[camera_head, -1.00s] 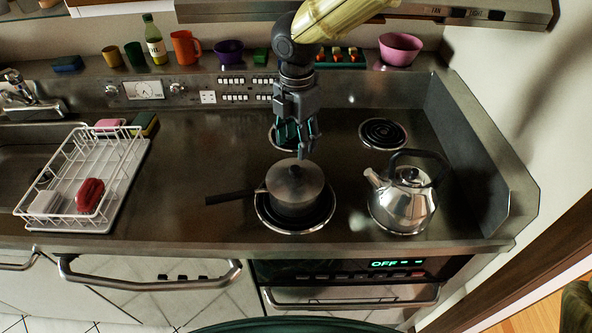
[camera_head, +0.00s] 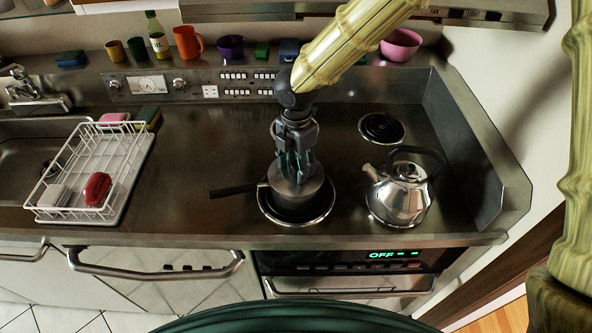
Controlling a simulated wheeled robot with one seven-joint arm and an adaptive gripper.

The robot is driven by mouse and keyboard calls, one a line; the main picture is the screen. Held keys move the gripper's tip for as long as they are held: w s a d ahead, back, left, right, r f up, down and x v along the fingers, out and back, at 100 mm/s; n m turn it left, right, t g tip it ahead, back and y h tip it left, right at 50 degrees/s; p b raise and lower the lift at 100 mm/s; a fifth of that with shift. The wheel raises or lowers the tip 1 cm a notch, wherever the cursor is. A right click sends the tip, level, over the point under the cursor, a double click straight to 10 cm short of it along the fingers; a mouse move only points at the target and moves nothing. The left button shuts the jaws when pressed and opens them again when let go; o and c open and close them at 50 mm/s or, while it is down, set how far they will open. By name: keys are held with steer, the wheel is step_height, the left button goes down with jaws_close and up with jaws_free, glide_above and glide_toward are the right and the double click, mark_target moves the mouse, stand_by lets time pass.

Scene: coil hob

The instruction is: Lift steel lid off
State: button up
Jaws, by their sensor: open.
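A dark saucepan with a long handle (camera_head: 235,190) stands on the front left coil of the hob. Its steel lid (camera_head: 312,186) sits on the pan, and its middle and knob are hidden behind my gripper. My gripper (camera_head: 297,178) points down over the lid's centre with its fingers open. The fingertips are at about the knob's place, but I cannot tell whether they touch it.
A shiny kettle (camera_head: 400,194) stands on the front right coil. The back right coil (camera_head: 382,128) is empty. A white dish rack (camera_head: 118,180) stands at the left. Cups and a pink bowl (camera_head: 401,44) line the back shelf. Counter left of the pan is clear.

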mark_target(296, 165)
jaws_close()
stand_by(0.4)
steer(key=shift+r+b, duration=0.3)
steer(key=r, duration=0.1)
steer(key=r+b, duration=0.1)
steer(key=shift+s+r, duration=0.2)
steer(key=shift+r, duration=0.2)
steer(key=s+a+r, duration=0.2)
steer(key=s, duration=0.5)
steer(key=s+a+r+b, duration=0.1)
steer(key=s+a+r, duration=0.1)
steer(key=s, duration=0.6)
steer(key=shift+r, duration=0.15)
steer(key=shift+r, duration=0.1)
